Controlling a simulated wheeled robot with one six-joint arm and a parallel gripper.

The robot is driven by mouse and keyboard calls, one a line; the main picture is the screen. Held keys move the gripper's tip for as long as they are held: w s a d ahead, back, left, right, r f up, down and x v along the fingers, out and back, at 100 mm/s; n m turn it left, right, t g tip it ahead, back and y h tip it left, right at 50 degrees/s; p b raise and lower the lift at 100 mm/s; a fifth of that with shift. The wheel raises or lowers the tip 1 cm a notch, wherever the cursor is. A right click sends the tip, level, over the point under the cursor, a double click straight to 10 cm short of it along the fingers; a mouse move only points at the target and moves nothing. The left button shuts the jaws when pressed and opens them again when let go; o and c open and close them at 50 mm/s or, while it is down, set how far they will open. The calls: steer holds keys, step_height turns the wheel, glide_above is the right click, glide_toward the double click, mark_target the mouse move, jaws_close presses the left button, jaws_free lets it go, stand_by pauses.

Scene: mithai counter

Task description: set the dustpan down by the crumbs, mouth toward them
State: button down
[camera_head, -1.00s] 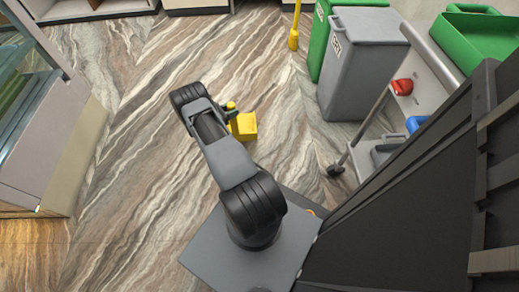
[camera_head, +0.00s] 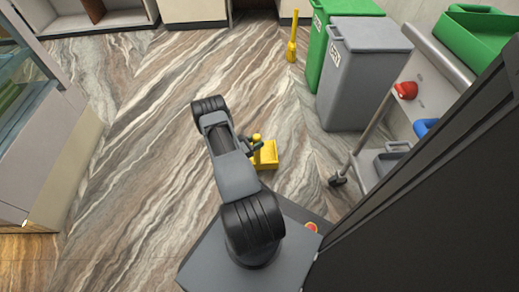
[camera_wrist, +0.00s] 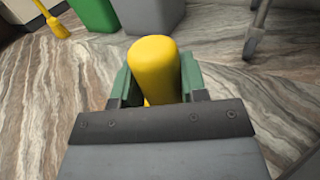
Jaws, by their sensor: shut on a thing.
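The yellow dustpan (camera_head: 267,157) is in my gripper (camera_head: 256,146) at the middle of the head view, to the right of my arm. Its upright handle (camera_wrist: 153,65) fills the middle of the wrist view, between the two green fingers of my gripper (camera_wrist: 156,84). The fingers are shut on the handle. The pan part is mostly hidden in the wrist view. I cannot tell whether the pan touches the floor. I cannot make out any crumbs on the streaked floor in either view.
A yellow broom (camera_head: 292,48) stands at the back, left of a green bin (camera_head: 319,40) and a grey bin (camera_head: 362,80). A wheeled cart (camera_head: 368,165) is on the right. A glass-fronted counter (camera_head: 50,150) is on the left. The floor (camera_head: 150,90) between is clear.

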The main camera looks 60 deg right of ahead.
steer(key=shift+s+f+b, duration=0.2)
steer(key=shift+f+b, duration=0.15)
steer(key=shift+f, duration=0.4)
steer(key=shift+s+f+b, duration=0.2)
steer(key=shift+f+b, duration=0.15)
steer(key=shift+f, duration=0.45)
steer(key=shift+s+f+b, duration=0.2)
steer(key=shift+f+b, duration=0.15)
steer(key=shift+f, duration=0.55)
steer(key=c, duration=0.7)
jaws_free()
steer(key=shift+o, duration=0.2)
